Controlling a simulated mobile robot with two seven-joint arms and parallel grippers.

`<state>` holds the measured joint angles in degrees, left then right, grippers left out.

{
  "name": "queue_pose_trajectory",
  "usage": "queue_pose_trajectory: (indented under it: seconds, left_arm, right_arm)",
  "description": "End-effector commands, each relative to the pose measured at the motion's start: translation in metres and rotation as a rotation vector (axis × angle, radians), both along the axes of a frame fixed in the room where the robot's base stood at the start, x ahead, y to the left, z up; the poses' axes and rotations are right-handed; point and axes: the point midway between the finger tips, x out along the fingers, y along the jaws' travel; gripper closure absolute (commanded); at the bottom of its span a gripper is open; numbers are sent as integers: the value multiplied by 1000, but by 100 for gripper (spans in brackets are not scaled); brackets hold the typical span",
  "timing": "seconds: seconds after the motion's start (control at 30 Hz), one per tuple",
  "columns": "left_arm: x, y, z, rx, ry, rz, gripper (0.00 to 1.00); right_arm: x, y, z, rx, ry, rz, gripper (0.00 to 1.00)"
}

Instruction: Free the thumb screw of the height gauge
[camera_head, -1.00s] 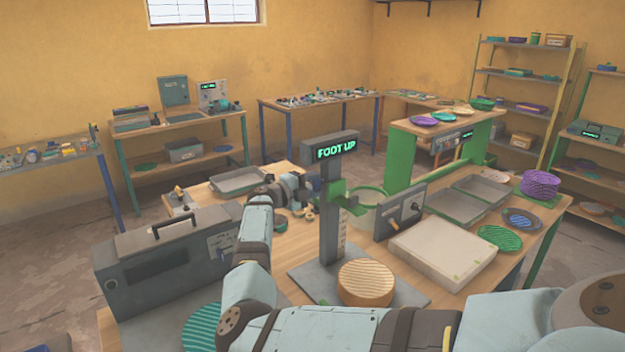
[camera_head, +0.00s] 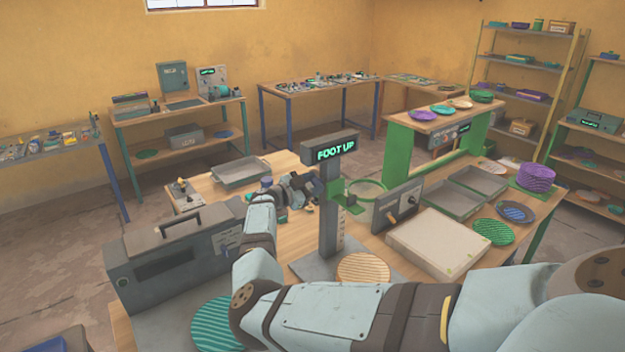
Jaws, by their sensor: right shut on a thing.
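The height gauge (camera_head: 331,215) stands upright on the bench, a grey post on a grey base plate. Its top display (camera_head: 336,150) reads "FOOT UP" in green. A green foot (camera_head: 349,196) sticks out to the right of the post, raised above a round ribbed tan plate (camera_head: 363,268) on the base. My right gripper (camera_head: 310,190) is at the left side of the post, at about the foot's height, and is shut on the thumb screw. The screw itself is hidden by the fingers. My left gripper is out of view.
My right arm crosses the front and covers part of the gauge base. A grey case (camera_head: 165,262) stands left, a teal ribbed plate (camera_head: 215,322) in front. A lever box (camera_head: 398,206) and a pale slab (camera_head: 438,242) are right of the gauge. An empty tray (camera_head: 240,172) lies behind.

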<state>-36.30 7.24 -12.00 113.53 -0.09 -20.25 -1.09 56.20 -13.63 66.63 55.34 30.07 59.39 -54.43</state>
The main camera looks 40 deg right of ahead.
Motion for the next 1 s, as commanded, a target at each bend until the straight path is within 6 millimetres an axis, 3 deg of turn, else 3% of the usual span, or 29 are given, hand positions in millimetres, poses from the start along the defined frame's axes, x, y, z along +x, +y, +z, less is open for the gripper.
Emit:
queue_pose_trajectory:
  seconds: [0.5, 1.0]
  left_arm:
    - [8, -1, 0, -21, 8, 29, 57]
    - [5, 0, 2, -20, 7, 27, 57]
  right_arm:
    - [0, -1, 2, 39, 378, 0, 83]
    - [0, -1, 1, 51, 476, -1, 83]
